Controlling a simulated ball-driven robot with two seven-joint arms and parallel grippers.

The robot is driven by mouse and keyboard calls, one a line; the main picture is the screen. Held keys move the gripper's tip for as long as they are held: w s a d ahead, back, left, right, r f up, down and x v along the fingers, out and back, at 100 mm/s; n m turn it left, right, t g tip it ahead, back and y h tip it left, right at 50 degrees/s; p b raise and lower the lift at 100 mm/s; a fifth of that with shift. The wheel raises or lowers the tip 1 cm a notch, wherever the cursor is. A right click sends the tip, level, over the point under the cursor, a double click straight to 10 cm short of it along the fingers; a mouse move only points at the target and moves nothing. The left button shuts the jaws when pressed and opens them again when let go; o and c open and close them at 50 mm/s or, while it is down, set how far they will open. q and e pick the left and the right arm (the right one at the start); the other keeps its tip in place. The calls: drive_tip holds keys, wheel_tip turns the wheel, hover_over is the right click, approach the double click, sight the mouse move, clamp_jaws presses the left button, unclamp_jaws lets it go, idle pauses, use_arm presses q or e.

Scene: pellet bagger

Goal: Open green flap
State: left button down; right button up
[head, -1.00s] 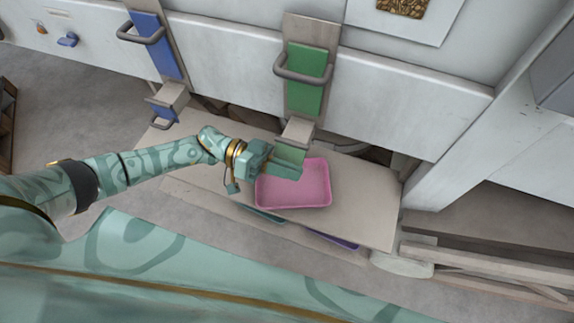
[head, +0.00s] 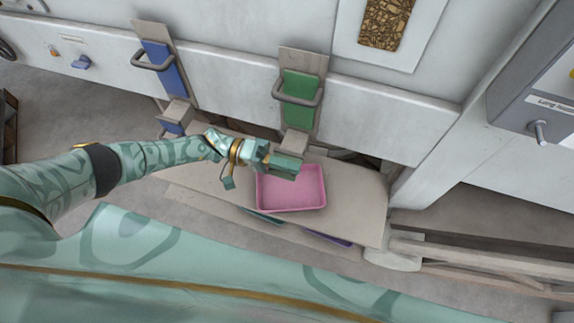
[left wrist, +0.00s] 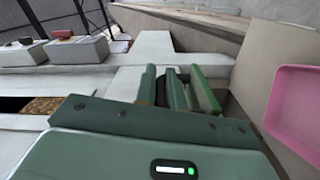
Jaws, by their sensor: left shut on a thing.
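A tall green panel (head: 300,98) with a grey bar handle is on the wall chute, above a pale spout (head: 295,143). My left gripper (head: 287,165) is at the spout's lower end, over the back edge of a pink tray (head: 291,189). In the left wrist view, my left gripper (left wrist: 178,88) is shut around a narrow dark and green part at the spout, which looks like the green flap's handle. The fingers hide most of the flap, so its angle cannot be told. The tray also shows in the left wrist view (left wrist: 297,105). My right gripper is not in view.
The tray rests on a pale shelf (head: 355,205). A blue panel (head: 165,68) with its own spout and blue flap (head: 172,128) is to the left. Teal and purple edges show under the shelf. A grey box with a lever (head: 540,132) is at right.

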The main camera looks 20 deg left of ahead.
use_arm(q)
drive_tip(key=shift+w+r, duration=0.1)
idle(0.5)
drive_tip(key=c, duration=1.8)
unclamp_jaws()
drive_tip(key=shift+o, duration=0.2)
drive_tip(key=a+b, duration=0.4)
drive_tip(key=a, duration=1.2)
drive_tip(key=shift+w+a, duration=0.15)
drive_tip(key=shift+w, duration=0.15)
